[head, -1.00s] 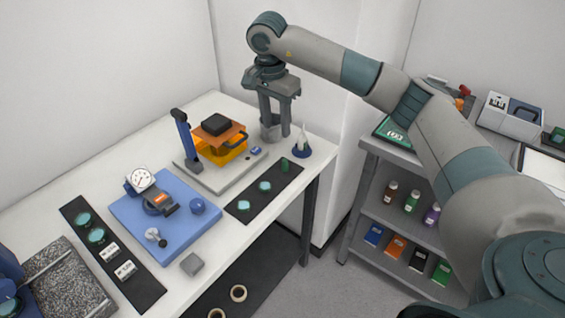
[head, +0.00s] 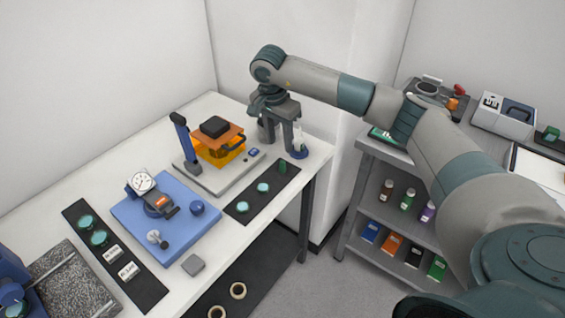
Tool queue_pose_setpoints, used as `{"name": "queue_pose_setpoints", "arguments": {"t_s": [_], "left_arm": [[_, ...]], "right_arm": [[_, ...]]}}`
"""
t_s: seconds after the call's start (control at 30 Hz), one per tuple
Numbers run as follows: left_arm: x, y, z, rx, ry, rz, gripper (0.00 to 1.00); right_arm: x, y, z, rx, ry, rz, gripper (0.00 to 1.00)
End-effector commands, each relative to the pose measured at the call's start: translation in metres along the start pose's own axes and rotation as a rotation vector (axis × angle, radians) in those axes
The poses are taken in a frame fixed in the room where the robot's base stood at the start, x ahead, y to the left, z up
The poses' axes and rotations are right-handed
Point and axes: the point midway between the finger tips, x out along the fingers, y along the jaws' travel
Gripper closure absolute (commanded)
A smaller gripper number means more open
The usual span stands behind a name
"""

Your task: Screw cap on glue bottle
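A white, cone-tipped bottle (head: 300,142), which looks like the glue bottle, stands upright in a small round blue base (head: 299,154) near the table's right back edge. My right gripper (head: 279,145) points down just left of the bottle. Its two fingers are apart, with a gap between them and nothing clearly held. The right finger overlaps the bottle in the picture and hides part of it; I cannot tell whether they touch. I cannot make out a separate cap. My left gripper is not in view.
An orange-shielded instrument (head: 218,150) with a blue post (head: 184,138) stands left of the gripper. A black mat (head: 249,207) with green discs lies in front. A blue plate (head: 185,232) carries a dial gauge (head: 142,182). A grey shelf (head: 385,225) with small bottles is at right.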

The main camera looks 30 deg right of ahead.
Motion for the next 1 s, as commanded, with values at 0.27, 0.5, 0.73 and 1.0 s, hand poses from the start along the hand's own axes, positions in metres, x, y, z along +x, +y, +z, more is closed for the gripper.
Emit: {"name": "queue_pose_setpoints", "arguments": {"t_s": [0.27, 0.5, 0.73, 1.0], "left_arm": [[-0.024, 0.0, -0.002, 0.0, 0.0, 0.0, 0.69], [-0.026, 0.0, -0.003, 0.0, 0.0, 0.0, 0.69], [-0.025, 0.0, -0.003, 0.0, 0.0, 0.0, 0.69], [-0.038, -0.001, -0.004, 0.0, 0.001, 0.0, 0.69]], "right_arm": [[0.043, 0.0, 0.001, 0.001, -0.002, 0.002, 0.62], [0.057, 0.0, 0.0, 0.0, 0.0, -0.001, 0.62], [0.057, 0.0, 0.0, 0.0, 0.0, -0.001, 0.62], [0.065, -0.001, 0.0, 0.001, -0.002, 0.002, 0.62]]}}
